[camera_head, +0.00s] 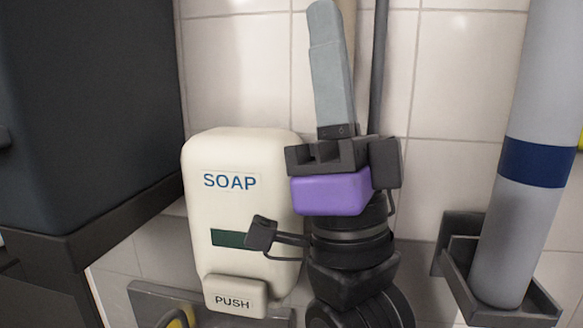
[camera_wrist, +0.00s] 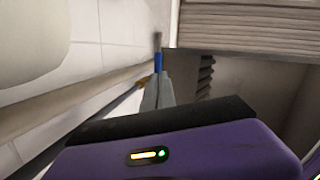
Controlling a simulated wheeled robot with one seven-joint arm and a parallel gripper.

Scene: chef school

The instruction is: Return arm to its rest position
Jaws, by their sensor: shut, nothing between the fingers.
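My gripper (camera_head: 323,15) points upward in the head view, with its long grey fingers together and nothing seen between them. Its purple and black body sits below the fingers, on top of my dark wrist. In the wrist view my gripper (camera_wrist: 157,92) shows as narrow grey fingers beyond the purple housing. A thin blue and grey thing (camera_wrist: 158,62) lines up with the fingertips there; I cannot tell what it is or how far off.
A white soap dispenser (camera_head: 225,155) is on the tiled wall (camera_head: 235,50), partly covered by my wrist. A large dark box-like unit (camera_head: 85,100) fills the left. A grey tube with a blue band (camera_head: 520,220) stands in a dark holder (camera_head: 458,262) at right. A slatted panel (camera_wrist: 250,25) shows in the wrist view.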

